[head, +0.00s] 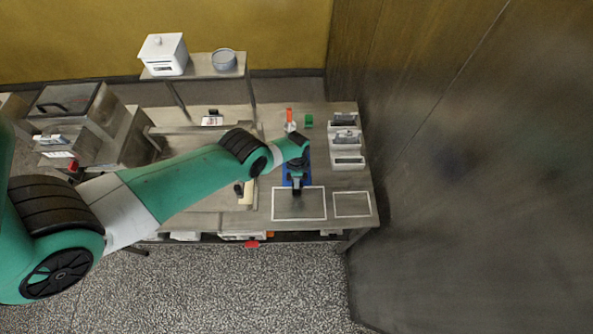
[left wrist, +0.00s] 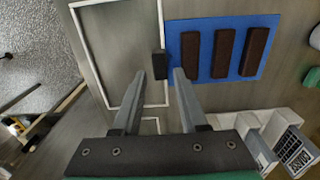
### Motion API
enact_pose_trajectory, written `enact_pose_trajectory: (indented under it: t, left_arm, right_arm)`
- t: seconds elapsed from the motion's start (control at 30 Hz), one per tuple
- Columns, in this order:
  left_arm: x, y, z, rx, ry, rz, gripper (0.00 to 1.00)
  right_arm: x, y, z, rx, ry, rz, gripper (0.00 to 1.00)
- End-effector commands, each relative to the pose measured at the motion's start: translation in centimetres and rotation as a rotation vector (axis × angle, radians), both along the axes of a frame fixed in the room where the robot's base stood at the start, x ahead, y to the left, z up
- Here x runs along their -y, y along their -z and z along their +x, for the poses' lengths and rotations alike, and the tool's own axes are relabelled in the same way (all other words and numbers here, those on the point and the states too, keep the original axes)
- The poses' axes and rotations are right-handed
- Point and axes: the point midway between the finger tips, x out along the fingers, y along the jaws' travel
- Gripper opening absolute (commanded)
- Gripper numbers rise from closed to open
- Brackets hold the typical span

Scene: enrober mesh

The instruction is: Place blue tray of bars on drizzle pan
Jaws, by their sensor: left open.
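The blue tray (left wrist: 206,52) lies flat on the table with three dark brown bars (left wrist: 222,52) across it; in the head view my arm hides most of it (head: 308,180). A small dark block (left wrist: 158,64) stands at the tray's near edge, like a handle. My left gripper (left wrist: 158,76) is open, its fingertips either side of this block's line, with no visible contact. In the head view it (head: 297,190) is over the tray's front edge. A white-rimmed grey rectangle (head: 299,217), likely the drizzle pan, lies bare beside the tray. My right gripper is out of view.
A smaller white-rimmed rectangle (head: 352,215) lies to the right. White bins (head: 347,161) stand at the table's right edge. An orange-and-white bottle (head: 290,120) and a green item (head: 309,120) stand behind the tray. A raised shelf (head: 200,72) holds a white box and a round pot.

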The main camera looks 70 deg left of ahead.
Motion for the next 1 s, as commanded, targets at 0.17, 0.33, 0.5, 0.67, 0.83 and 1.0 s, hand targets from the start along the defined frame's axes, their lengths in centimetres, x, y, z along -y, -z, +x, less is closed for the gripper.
enact_pose_trajectory:
  t: [0.17, 0.33, 0.5, 0.67, 0.83, 1.0]
  left_arm:
    - [0.1, 1.6, 0.1, 0.0, 0.0, 0.0, 0.42]
    - [0.2, 4.5, 0.2, 0.001, 0.0, 0.001, 0.42]
    - [0.1, 5.2, 0.2, 0.001, 0.0, 0.001, 0.42]
    - [0.2, 5.0, 0.2, 0.001, 0.0, 0.001, 0.42]
    - [0.2, 5.0, 0.2, 0.001, 0.0, 0.001, 0.12]
    - [0.2, 5.0, 0.2, 0.001, 0.0, 0.001, 0.0]
  right_arm:
    - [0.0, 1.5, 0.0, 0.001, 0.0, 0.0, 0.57]
    - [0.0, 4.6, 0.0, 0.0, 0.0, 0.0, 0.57]
    - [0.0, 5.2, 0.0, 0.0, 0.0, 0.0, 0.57]
    - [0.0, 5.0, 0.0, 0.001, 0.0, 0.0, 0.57]
    - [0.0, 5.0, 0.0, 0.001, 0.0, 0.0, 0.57]
    - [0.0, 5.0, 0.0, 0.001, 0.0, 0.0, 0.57]
